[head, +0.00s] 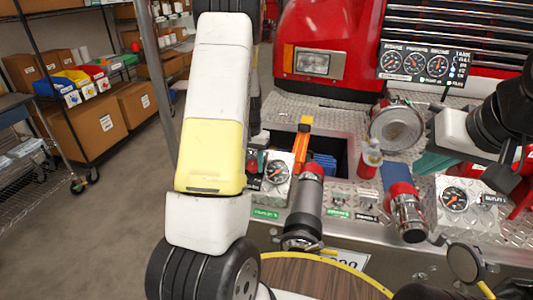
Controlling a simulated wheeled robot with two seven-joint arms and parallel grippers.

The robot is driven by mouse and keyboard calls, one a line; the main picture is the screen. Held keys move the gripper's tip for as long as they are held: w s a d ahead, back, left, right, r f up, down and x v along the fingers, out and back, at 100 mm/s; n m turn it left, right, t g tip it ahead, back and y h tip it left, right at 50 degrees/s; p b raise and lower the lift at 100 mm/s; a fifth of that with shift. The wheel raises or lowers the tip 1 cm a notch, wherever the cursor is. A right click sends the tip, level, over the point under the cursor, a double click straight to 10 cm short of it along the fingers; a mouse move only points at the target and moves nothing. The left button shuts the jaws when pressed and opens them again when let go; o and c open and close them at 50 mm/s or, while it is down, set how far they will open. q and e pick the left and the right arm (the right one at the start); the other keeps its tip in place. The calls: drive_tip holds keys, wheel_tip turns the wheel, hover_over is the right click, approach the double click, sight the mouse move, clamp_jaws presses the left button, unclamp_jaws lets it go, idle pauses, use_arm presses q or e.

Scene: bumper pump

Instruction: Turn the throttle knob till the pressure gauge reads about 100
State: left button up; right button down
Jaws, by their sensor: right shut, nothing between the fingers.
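A dark gauge panel (421,65) stands at the upper right, with three round dials in a row. The middle dial, the pressure gauge (415,63), has a needle too small to read. I cannot make out the throttle knob; it may be hidden behind my right arm. My right gripper (503,181) is at the right edge, dark and shut, with nothing visible in it. It is in front of the diamond-plate bumper, below and right of the gauge panel.
Two smaller gauges (277,172) (454,200) sit on the bumper (255,105). Shelves with boxes (85,115) are at left; floor (100,230) is clear.

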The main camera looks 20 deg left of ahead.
use_arm(q)
clamp_jaws()
drive_tip(key=shift+a+n+h, duration=0.1)
drive_tip(key=shift+n+h, duration=0.5)
drive_tip(key=shift+n, duration=0.4)
drive_tip(key=o, duration=0.9)
unclamp_jaws()
drive_tip(key=shift+c, duration=0.2)
drive_tip(key=shift+s+a+r, duration=0.1)
drive_tip(key=shift+a+r, duration=0.05)
drive_tip(key=shift+r, duration=1.15)
drive_tip(key=shift+w+a+r, duration=0.1)
drive_tip(key=shift+a+r, duration=0.05)
drive_tip(key=shift+r, duration=1.15)
drive_tip(key=shift+s+a+r, duration=0.1)
drive_tip(key=shift+a+r, duration=0.05)
drive_tip(key=shift+r, duration=1.15)
